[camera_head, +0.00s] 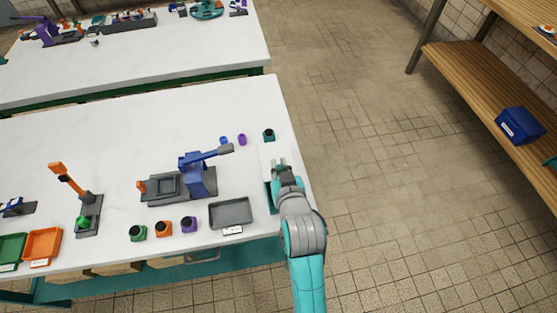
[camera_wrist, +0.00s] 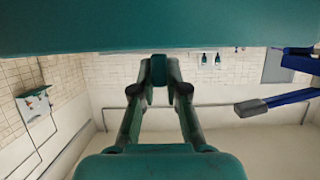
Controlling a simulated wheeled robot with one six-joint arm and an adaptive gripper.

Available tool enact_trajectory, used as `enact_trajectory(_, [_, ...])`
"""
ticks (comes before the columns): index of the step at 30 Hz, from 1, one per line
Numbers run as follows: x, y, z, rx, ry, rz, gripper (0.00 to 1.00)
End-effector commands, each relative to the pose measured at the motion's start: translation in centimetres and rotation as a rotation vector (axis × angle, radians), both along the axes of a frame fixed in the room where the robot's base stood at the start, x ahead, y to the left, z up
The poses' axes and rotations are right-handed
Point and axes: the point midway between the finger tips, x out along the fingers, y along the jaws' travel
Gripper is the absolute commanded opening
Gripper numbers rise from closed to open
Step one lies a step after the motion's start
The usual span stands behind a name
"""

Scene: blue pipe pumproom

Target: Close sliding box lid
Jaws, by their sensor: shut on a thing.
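My gripper (camera_head: 279,165) is at the right end of the near white table, low over the tabletop. In the wrist view its two dark fingers (camera_wrist: 159,88) close on a small teal block, which looks like the handle of the sliding lid (camera_wrist: 158,68). A broad teal surface, which looks like part of the box (camera_wrist: 160,30), fills the top of the wrist view. In the head view a teal strip of the box (camera_head: 270,193) shows just left of my gripper. My wrist hides most of it, so how far the lid stands open cannot be told.
A grey tray (camera_head: 231,212) lies just left of my gripper. A blue lever device (camera_head: 197,175) stands farther left, its arm reaching right; it also shows in the wrist view (camera_wrist: 285,98). A dark-topped teal jar (camera_head: 268,135) and small blue and purple pieces stand behind. The floor right is clear.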

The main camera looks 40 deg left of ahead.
Motion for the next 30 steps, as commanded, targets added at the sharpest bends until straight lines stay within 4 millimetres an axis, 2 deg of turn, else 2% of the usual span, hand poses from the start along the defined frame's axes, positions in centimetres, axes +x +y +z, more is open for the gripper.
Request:
enact_trajectory(6, [-2.9, -3.5, -0.2, -0.003, 0.002, -0.001, 0.0])
enact_trajectory(12, [-4.7, -5.6, -0.2, -0.003, 0.003, -0.002, 0.0])
enact_trajectory(25, [-5.3, -6.2, -0.2, -0.005, 0.004, -0.001, 0.0])
enact_trajectory(26, [-5.3, -6.2, -0.2, -0.005, 0.004, -0.001, 0.2])
enact_trajectory(27, [-5.3, -6.2, -0.2, -0.005, 0.004, -0.001, 0.3])
enact_trajectory(28, [-5.2, -6.2, -0.1, -0.004, 0.003, -0.001, 0.38])
enact_trajectory(30, [-5.2, -6.1, -0.1, -0.003, 0.002, -0.001, 0.4])
